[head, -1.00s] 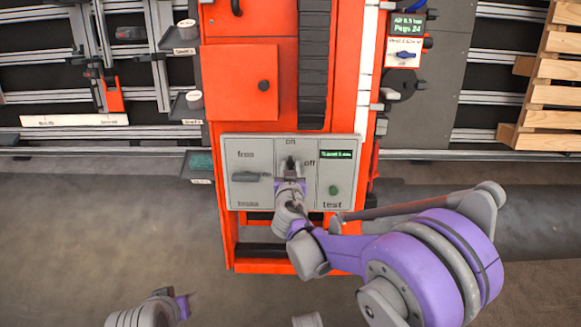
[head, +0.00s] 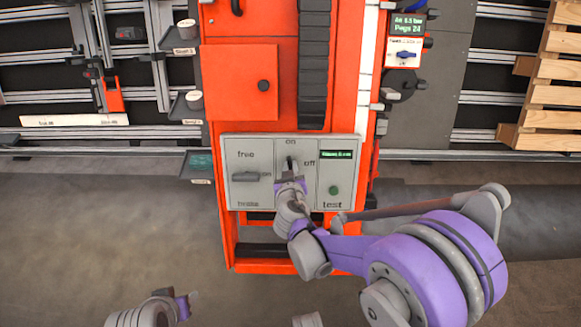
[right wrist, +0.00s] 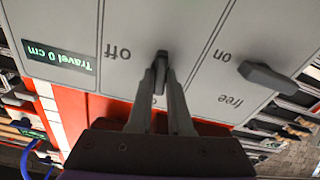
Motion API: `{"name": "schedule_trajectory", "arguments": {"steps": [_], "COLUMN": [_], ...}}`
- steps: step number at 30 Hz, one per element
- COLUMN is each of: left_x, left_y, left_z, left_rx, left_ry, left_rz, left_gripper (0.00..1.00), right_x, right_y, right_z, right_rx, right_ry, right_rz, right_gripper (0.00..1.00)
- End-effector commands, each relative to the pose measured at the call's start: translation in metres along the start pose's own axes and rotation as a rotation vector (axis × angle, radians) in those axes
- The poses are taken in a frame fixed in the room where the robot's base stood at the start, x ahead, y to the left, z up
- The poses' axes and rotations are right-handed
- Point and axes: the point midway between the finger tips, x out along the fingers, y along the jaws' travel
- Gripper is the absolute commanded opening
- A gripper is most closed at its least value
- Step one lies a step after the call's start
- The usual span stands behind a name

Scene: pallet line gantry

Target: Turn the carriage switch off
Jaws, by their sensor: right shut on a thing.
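The carriage switch (head: 291,164) is a grey lever knob in the middle of the grey control panel, with "on" printed above it and "off" to its right. It also shows in the right wrist view (right wrist: 162,60), where it stands upright in the picture with "off" to its left. My right gripper (right wrist: 161,82) is shut on the knob, one finger on each side. In the head view the right gripper (head: 290,176) covers the lower part of the switch. My left gripper (head: 183,304) is at the bottom left, away from the panel; its fingers do not show clearly.
On the same panel are a free/brake lever (head: 247,177) at left, and a green test button (head: 333,190) and travel display (head: 337,154) at right; the display reads "Travel 0 cm" in the wrist view. An orange cabinet door (head: 240,82) is above.

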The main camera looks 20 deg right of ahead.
Motion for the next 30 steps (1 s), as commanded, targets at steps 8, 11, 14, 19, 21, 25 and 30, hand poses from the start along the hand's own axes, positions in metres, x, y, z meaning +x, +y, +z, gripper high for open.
{"name": "schedule_trajectory", "arguments": {"steps": [8, 11, 14, 19, 21, 25, 30], "left_x": [0.002, 0.004, 0.005, 0.007, 0.008, 0.01, 0.013], "left_y": [0.0, 0.0, 0.0, 0.0, 0.0, 0.0, 0.0], "left_z": [0.001, 0.001, 0.002, 0.003, 0.003, 0.004, 0.005], "left_rx": [0.0, 0.0, 0.0, 0.0, 0.0, 0.0, 0.0], "left_ry": [-0.001, -0.001, -0.002, -0.003, -0.003, -0.004, -0.005], "left_rz": [0.0, 0.0, 0.0, 0.0, 0.0, 0.0, 0.0], "left_gripper": [0.5, 0.5, 0.5, 0.5, 0.5, 0.5, 0.5], "right_x": [0.0, 0.0, 0.0, 0.0, 0.0, 0.0, 0.0], "right_y": [-0.001, -0.001, -0.001, -0.001, -0.001, -0.002, -0.002], "right_z": [0.001, 0.001, 0.001, 0.001, 0.001, 0.002, 0.002], "right_rx": [-0.257, -0.351, -0.444, -0.605, -0.672, -0.795, -0.952], "right_ry": [0.0, 0.0, -0.001, 0.0, -0.001, -0.001, -0.001], "right_rz": [-0.026, -0.034, -0.044, -0.059, -0.065, -0.077, -0.092], "right_gripper": [0.0, 0.0, 0.0, 0.0, 0.0, 0.0, 0.0]}}
